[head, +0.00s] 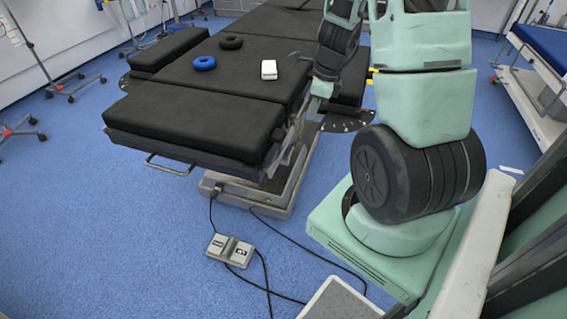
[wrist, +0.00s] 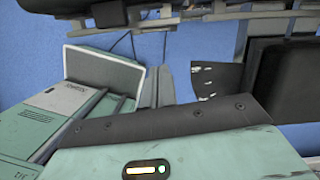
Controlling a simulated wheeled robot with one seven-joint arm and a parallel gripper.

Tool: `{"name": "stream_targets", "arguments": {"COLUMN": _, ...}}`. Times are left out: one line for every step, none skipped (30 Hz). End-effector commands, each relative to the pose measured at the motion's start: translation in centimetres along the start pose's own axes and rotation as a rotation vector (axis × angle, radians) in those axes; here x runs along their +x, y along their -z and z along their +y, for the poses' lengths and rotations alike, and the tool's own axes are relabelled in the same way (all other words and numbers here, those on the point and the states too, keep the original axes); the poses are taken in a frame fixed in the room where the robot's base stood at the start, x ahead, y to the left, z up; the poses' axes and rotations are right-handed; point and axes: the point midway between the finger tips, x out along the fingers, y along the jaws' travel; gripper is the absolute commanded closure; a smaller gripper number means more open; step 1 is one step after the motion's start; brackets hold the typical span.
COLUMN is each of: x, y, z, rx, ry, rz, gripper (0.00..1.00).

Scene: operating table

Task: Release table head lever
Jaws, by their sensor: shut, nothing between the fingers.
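The operating table (head: 235,75) has black pads, and its near end section (head: 195,120) lies about level. A thin metal loop bar (head: 170,166) hangs under this section's front edge; I cannot tell whether it is the head lever. My gripper (head: 299,122) is low at the table's right side, by the side rail near the end section, shut and empty. Its fingertips are small and hard to separate from the metal parts there. Contact with a lever cannot be made out. The wrist view shows metal rail parts (wrist: 240,18) along the top, under a dark pad edge.
A blue ring (head: 204,63), a black ring (head: 231,42) and a white box (head: 269,70) lie on the table. A foot pedal (head: 230,249) with cables is on the floor in front. A trolley (head: 535,85) stands at right.

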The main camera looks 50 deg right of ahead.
Motion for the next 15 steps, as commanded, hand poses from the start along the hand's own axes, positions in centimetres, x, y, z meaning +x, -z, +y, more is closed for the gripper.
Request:
{"name": "stream_targets", "arguments": {"x": 0.5, "y": 1.2, "z": -0.6, "rx": 0.06, "ry": 0.008, "rz": 0.005, "gripper": 1.0}}
{"name": "stream_targets", "arguments": {"x": 0.6, "y": 1.6, "z": -0.9, "rx": 0.087, "ry": 0.012, "rz": 0.006, "gripper": 1.0}}
{"name": "stream_targets", "arguments": {"x": 0.7, "y": 2.0, "z": -1.1, "rx": 0.112, "ry": 0.015, "rz": 0.009, "gripper": 1.0}}
{"name": "stream_targets", "arguments": {"x": 0.7, "y": 2.2, "z": -1.2, "rx": 0.125, "ry": 0.017, "rz": 0.01, "gripper": 1.0}}
{"name": "stream_targets", "arguments": {"x": 0.7, "y": 2.4, "z": -1.3, "rx": 0.133, "ry": 0.019, "rz": 0.01, "gripper": 1.0}}
{"name": "stream_targets", "arguments": {"x": 0.7, "y": 2.5, "z": -1.4, "rx": 0.139, "ry": 0.02, "rz": 0.011, "gripper": 1.0}}
{"name": "stream_targets", "arguments": {"x": 0.6, "y": 2.5, "z": -1.4, "rx": 0.141, "ry": 0.02, "rz": 0.011, "gripper": 1.0}}
{"name": "stream_targets", "arguments": {"x": 0.6, "y": 2.5, "z": -1.4, "rx": 0.141, "ry": 0.02, "rz": 0.011, "gripper": 1.0}}
{"name": "stream_targets", "arguments": {"x": 0.6, "y": 2.4, "z": -1.4, "rx": 0.14, "ry": 0.02, "rz": 0.01, "gripper": 1.0}}
{"name": "stream_targets", "arguments": {"x": 0.6, "y": 2.4, "z": -1.3, "rx": 0.139, "ry": 0.02, "rz": 0.01, "gripper": 1.0}}
{"name": "stream_targets", "arguments": {"x": 0.6, "y": 2.4, "z": -1.3, "rx": 0.138, "ry": 0.02, "rz": 0.01, "gripper": 1.0}}
{"name": "stream_targets", "arguments": {"x": 0.6, "y": 2.4, "z": -1.3, "rx": 0.137, "ry": 0.02, "rz": 0.01, "gripper": 1.0}}
{"name": "stream_targets", "arguments": {"x": 0.6, "y": 2.4, "z": -1.3, "rx": 0.137, "ry": 0.02, "rz": 0.01, "gripper": 1.0}}
{"name": "stream_targets", "arguments": {"x": 0.6, "y": 2.4, "z": -1.3, "rx": 0.136, "ry": 0.02, "rz": 0.01, "gripper": 1.0}}
{"name": "stream_targets", "arguments": {"x": 0.7, "y": 2.4, "z": -1.3, "rx": 0.136, "ry": 0.019, "rz": 0.01, "gripper": 1.0}}
